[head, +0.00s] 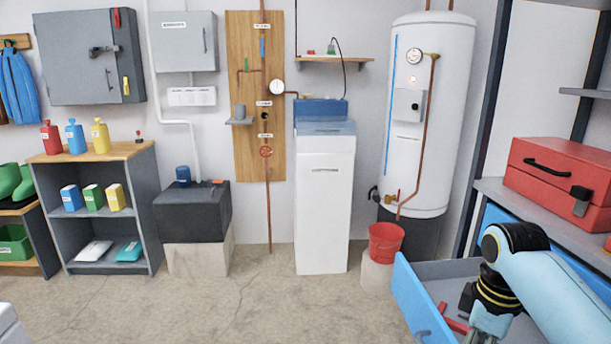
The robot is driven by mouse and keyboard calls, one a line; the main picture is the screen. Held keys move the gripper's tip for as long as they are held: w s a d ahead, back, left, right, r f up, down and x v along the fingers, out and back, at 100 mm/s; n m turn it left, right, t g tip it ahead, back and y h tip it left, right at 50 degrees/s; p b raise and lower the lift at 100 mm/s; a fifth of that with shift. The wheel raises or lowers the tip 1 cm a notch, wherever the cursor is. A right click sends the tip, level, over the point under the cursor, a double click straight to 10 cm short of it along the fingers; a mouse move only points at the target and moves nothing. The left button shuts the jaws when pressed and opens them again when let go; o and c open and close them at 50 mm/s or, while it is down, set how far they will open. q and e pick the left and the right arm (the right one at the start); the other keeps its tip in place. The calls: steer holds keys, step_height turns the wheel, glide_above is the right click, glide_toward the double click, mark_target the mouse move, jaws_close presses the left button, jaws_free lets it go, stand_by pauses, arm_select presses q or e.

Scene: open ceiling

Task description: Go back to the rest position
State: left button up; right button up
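My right arm comes in from the right edge of the head view. Its gripper (488,328) points down over the open blue drawer (408,292), near the bottom edge of the picture. The fingertips are cut off by the frame, so I cannot tell whether they are open or shut, or whether they hold anything. My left arm and gripper are not in view.
The drawer sticks out from the right-hand bench (486,190), with a red tool (456,322) inside. A red toolbox (560,170) stands above it. A red bucket (385,242) stands left of the drawer. The concrete floor (270,310) in the middle is clear.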

arm_select(q)
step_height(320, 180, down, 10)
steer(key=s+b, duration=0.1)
steer(key=b, duration=0.8)
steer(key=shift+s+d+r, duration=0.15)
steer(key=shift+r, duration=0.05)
arm_select(e)
steer(key=s+d+f+m, duration=0.1)
steer(key=s+f+m, duration=0.3)
steer(key=s+f, duration=1.8)
steer(key=s+d+f+m, duration=0.1)
steer(key=s+f+m, duration=0.4)
steer(key=s+f, duration=1.7)
steer(key=shift+s+d+h, duration=0.35)
steer(key=shift+s+h, duration=0.05)
steer(key=shift+s, duration=0.75)
